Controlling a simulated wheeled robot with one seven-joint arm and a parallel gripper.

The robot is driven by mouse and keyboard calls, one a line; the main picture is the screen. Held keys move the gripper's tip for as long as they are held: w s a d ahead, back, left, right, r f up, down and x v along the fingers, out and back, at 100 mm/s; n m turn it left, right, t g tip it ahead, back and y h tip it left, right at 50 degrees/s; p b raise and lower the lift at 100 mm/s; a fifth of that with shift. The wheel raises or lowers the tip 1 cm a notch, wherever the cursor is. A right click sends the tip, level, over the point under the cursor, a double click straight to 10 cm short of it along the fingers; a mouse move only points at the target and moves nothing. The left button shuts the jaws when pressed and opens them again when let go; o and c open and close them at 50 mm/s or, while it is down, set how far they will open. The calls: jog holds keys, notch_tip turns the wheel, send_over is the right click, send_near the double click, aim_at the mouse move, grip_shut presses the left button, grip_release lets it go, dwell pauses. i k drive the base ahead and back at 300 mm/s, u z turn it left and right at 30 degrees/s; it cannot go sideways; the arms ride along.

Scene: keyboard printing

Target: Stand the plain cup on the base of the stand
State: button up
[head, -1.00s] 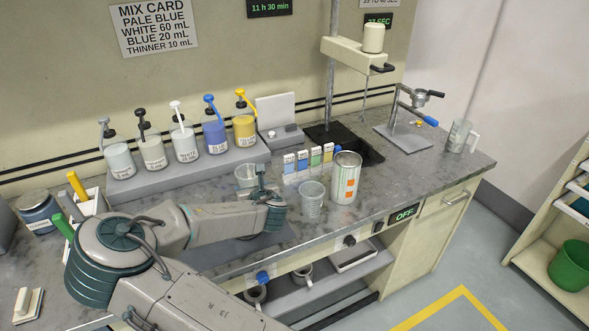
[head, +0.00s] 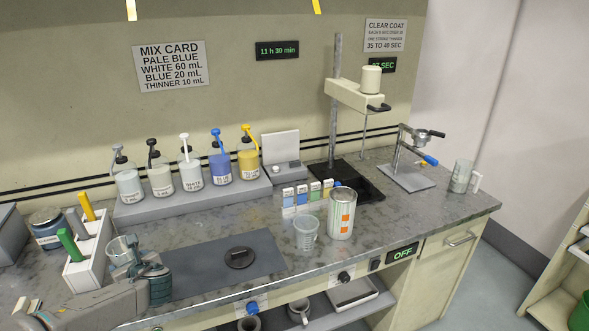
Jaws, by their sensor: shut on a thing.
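My gripper (head: 128,266) is at the lower left, shut on a clear cup (head: 121,248) with no markings that I can make out. This looks like the plain cup; it is roughly upright, and the fingers partly hide it. A cup with printed marks (head: 306,233) stands on the worktop beside a tin. At the back right, a mixer stand has a black base (head: 357,186), a tall post and a cream head (head: 355,97). Farther right, a smaller stand has a bare grey base plate (head: 407,177) and a post holding a metal cup (head: 420,138). My gripper is far left of both.
The tin (head: 341,213) and sample cards (head: 307,195) stand in front of the black base. A dark puck (head: 239,257) lies on a grey mat (head: 200,272). Pump bottles stand along the back shelf (head: 190,198).

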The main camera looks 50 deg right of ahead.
aim_at(411, 179)
jog(key=u, duration=1.6)
jog(key=k, duration=2.3)
jog(key=z, duration=2.1)
